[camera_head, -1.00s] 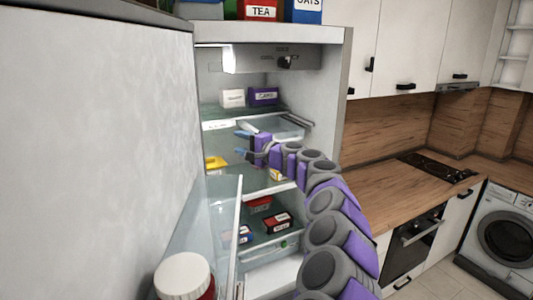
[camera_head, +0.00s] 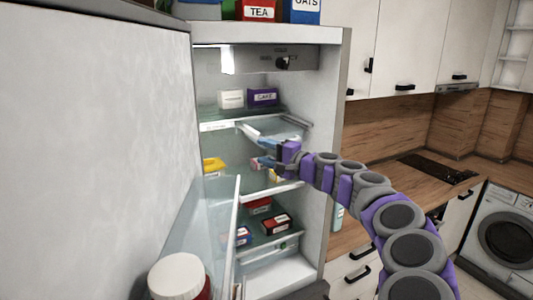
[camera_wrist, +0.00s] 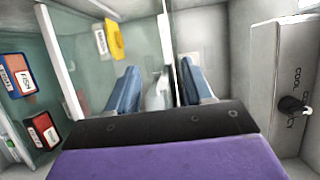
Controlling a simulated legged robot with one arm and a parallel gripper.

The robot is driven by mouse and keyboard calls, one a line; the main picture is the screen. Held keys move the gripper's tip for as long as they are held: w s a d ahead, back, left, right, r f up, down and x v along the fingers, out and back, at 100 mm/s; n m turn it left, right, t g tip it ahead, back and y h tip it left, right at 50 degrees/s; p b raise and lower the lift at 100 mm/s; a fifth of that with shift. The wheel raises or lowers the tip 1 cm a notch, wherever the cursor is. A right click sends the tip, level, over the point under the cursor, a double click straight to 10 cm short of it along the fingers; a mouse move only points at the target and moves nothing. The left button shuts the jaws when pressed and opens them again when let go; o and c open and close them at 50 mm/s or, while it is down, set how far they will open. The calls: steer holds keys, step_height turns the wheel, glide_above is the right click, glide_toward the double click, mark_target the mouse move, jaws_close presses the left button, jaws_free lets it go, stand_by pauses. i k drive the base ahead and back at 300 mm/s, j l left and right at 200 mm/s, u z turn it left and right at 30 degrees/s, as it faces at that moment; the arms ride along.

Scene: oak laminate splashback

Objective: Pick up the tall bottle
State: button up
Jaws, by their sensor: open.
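My gripper (camera_head: 260,154) is open inside the fridge, at the level of the middle shelves. In the wrist view its two blue fingers (camera_wrist: 159,72) stand apart. A pale, bottle-like thing (camera_wrist: 158,90) shows between the fingers in that view, partly hidden by the gripper body; I cannot tell whether the fingers touch it. It is not clearly seen in the head view, where the gripper covers that area. Another slim pale bottle (camera_head: 338,216) shows low beside the fridge's right side, partly hidden by my arm.
The fridge holds a cake box (camera_head: 263,97), a white box (camera_head: 231,98), a yellow item (camera_head: 213,165) and red boxes (camera_head: 276,223) on glass shelves. A white-capped jar (camera_head: 178,276) stands at the open door, lower left. The wooden counter (camera_head: 390,180) lies right.

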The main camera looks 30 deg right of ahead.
mark_target(338, 210)
steer(key=l, duration=1.25)
